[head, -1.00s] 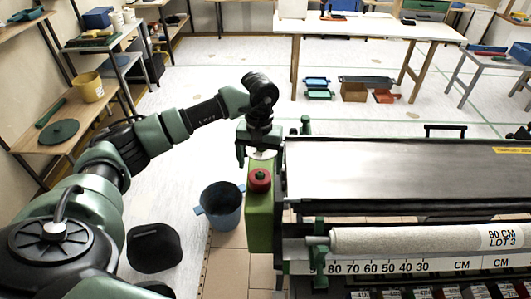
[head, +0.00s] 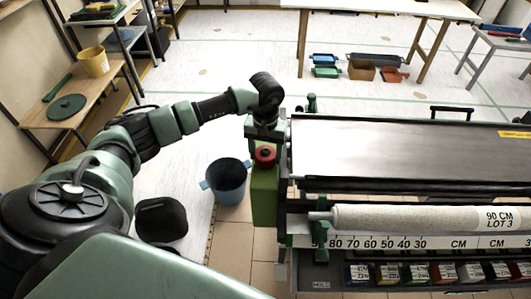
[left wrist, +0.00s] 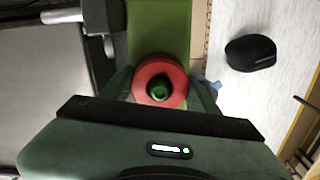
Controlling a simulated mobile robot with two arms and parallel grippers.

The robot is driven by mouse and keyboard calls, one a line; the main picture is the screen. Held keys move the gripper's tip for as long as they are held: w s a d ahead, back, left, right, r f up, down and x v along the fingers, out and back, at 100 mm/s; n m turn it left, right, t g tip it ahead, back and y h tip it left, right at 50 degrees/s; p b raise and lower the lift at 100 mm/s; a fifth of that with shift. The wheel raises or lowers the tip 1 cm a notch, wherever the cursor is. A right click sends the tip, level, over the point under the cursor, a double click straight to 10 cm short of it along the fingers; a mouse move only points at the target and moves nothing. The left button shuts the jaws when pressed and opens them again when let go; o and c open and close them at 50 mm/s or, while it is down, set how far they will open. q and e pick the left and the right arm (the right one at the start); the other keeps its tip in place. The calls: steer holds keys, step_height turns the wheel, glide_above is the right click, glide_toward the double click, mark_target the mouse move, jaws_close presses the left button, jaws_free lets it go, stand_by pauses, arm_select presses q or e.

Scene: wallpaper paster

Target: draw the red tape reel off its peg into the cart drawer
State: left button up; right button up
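The red tape reel (head: 265,155) sits at the top of a green upright housing (head: 265,195) at the left end of the pasting machine. In the left wrist view the reel (left wrist: 145,75) is a red ring around a green peg (left wrist: 160,88). My left gripper (head: 265,132) is at the reel, pointing down in the head view. Its fingers lie on either side of the reel in the left wrist view, close to its rim; they look open, and contact is unclear. My right gripper is not in view. I cannot pick out the cart drawer.
The machine's grey bed (head: 400,150) fills the right side, with a white paper roll (head: 410,217) and a row of small coloured boxes (head: 430,272) below. A blue bucket (head: 226,190) and a black bin (head: 161,220) stand on the floor to the left.

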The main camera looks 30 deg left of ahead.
mark_target(266, 150)
arm_select(q)
steer(key=c, duration=1)
steer(key=shift+r, duration=0.1)
steer(key=shift+r, duration=0.1)
steer(key=shift+r+p, duration=0.75)
steer(key=shift+r, duration=0.8)
steer(key=shift+r+p, duration=0.65)
steer(key=shift+r, duration=1)
steer(key=shift+r, duration=0.1)
steer(key=shift+r+p, duration=0.7)
steer(key=shift+r, duration=1.2)
